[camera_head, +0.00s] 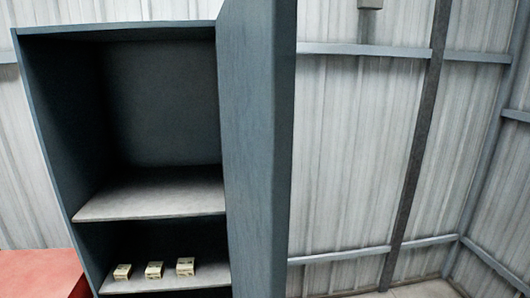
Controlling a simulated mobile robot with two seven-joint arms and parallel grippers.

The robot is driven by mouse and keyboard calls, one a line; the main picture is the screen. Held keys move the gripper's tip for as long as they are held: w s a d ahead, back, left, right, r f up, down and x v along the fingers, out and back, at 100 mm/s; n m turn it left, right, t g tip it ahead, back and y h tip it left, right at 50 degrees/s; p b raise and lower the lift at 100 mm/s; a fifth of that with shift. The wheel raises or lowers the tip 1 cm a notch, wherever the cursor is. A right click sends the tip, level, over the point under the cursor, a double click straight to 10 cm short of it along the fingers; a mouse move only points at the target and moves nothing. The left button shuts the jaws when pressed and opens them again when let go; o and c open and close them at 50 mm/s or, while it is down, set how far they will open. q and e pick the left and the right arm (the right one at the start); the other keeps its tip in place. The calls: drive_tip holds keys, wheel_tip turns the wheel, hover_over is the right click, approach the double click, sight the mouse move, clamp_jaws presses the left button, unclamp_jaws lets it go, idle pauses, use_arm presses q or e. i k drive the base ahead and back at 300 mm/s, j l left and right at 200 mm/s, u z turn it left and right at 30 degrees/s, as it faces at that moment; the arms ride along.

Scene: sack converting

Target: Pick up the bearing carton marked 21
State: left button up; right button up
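Three small cream cartons stand in a row on the lower shelf of a dark blue-grey cabinet in the head view: a left carton (122,272), a middle carton (154,270) and a right carton (186,266). They carry dark markings too small to read, so I cannot tell which one is marked 21. They stand apart from each other with small gaps. Neither of my grippers is in view.
The cabinet's upper shelf (150,195) is empty. A cabinet door (258,150) stands open on the right side of the opening. A red surface (42,275) lies at the lower left. Corrugated metal walls (345,150) with beams are behind.

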sight(124, 273)
drive_tip(key=l+u, duration=0.4)
drive_tip(key=l, duration=0.15)
drive_tip(key=l+u, duration=0.4)
drive_tip(key=l, duration=0.15)
drive_tip(key=i+j, duration=0.1)
drive_tip(key=j, duration=0.35)
drive_tip(key=i+j, duration=0.1)
drive_tip(key=j, duration=0.3)
drive_tip(key=i+j, duration=0.1)
drive_tip(key=j, duration=0.35)
